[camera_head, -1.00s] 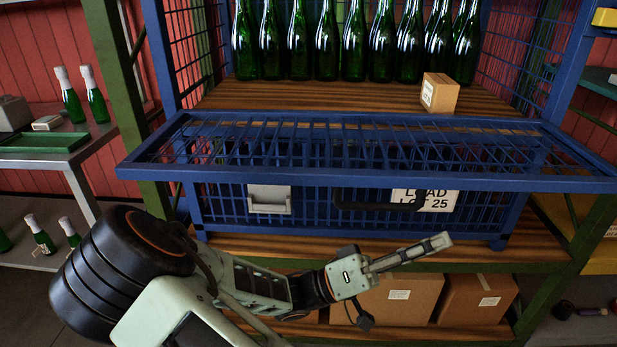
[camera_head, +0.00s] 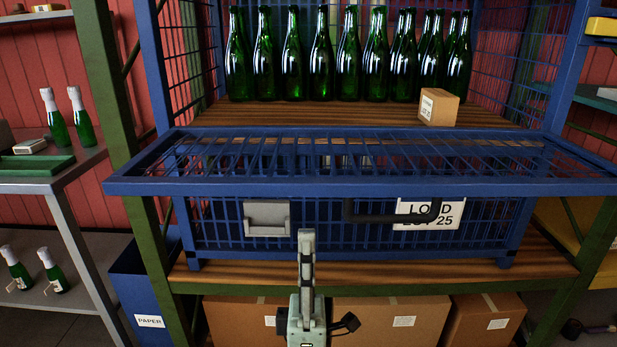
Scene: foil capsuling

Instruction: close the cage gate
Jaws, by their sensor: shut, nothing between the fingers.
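The cage gate (camera_head: 360,187) is a blue mesh panel folded down and out. It lies about level in front of the cage opening, with its front rail toward me. The blue cage (camera_head: 160,65) stands open above it. Below the rail are a black bar handle (camera_head: 375,217), a white lot sign (camera_head: 450,216) and a grey plate (camera_head: 267,218). I cannot tell whether these are on the gate or on the mesh behind. My gripper (camera_head: 306,236) is shut and empty, pointing away from me below the gate's front rail, left of the handle. No contact shows.
Several green bottles (camera_head: 322,60) and a small carton (camera_head: 438,107) stand on the cage's wooden floor, behind the gate. Large cartons (camera_head: 390,322) fill the shelf below. A green post (camera_head: 105,90) and a blue paper bin (camera_head: 140,290) stand at left.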

